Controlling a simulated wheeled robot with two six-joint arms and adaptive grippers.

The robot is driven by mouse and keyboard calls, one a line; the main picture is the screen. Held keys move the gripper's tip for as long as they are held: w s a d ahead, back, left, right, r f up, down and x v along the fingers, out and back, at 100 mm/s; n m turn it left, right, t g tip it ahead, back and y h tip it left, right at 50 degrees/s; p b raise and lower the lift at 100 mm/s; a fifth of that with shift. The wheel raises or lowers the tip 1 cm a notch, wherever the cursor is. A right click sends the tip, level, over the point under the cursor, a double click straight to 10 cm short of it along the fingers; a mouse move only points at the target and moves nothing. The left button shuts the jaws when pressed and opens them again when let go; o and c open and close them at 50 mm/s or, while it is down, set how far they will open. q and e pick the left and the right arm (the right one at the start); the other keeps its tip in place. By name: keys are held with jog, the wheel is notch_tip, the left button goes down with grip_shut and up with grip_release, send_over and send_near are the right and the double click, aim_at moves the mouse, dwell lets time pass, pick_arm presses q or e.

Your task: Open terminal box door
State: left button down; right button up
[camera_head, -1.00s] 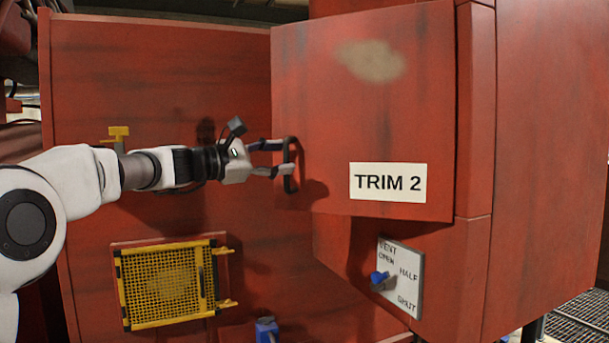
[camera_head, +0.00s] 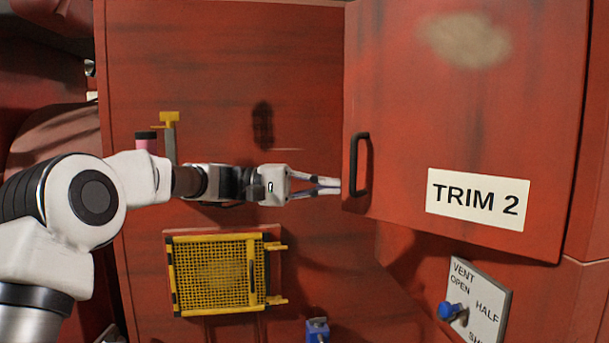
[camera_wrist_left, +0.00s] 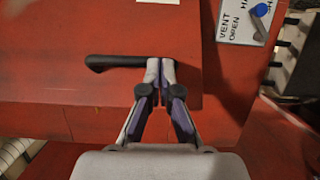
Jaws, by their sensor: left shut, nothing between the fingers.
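The terminal box door (camera_head: 400,110) is a red panel with a white TRIM 2 label and a pale worn patch. Its black bar handle (camera_head: 357,165) is near its left edge. The door's left edge stands out in front of the red wall behind; I cannot tell how far it is swung. My left gripper (camera_head: 338,187) is shut and empty, its tips just left of the handle's lower part in the head view. In the left wrist view the shut tips (camera_wrist_left: 160,66) are beside the end of the handle (camera_wrist_left: 112,61); contact is unclear. My right gripper is not in view.
A yellow mesh hatch (camera_head: 212,272) is below my left arm. A yellow lever (camera_head: 169,122) stands above it. A vent plate (camera_head: 484,307) with a blue knob (camera_head: 449,311) is below the door. A blue fitting (camera_head: 317,329) is at the bottom.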

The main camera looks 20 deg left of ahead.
pick_arm(q)
jog(key=shift+w+d, duration=0.25)
jog(key=shift+d, duration=0.2)
jog(key=shift+s+d+r+t, duration=0.15)
jog(key=shift+s, duration=0.25)
jog(key=shift+s+d+r+t, duration=0.1)
jog(key=shift+s+d+t, duration=0.05)
jog(key=shift+s, duration=0.2)
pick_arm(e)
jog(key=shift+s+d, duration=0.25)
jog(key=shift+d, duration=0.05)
pick_arm(q)
jog(key=shift+s+f+n+t, duration=0.1)
jog(key=shift+n+t, duration=0.2)
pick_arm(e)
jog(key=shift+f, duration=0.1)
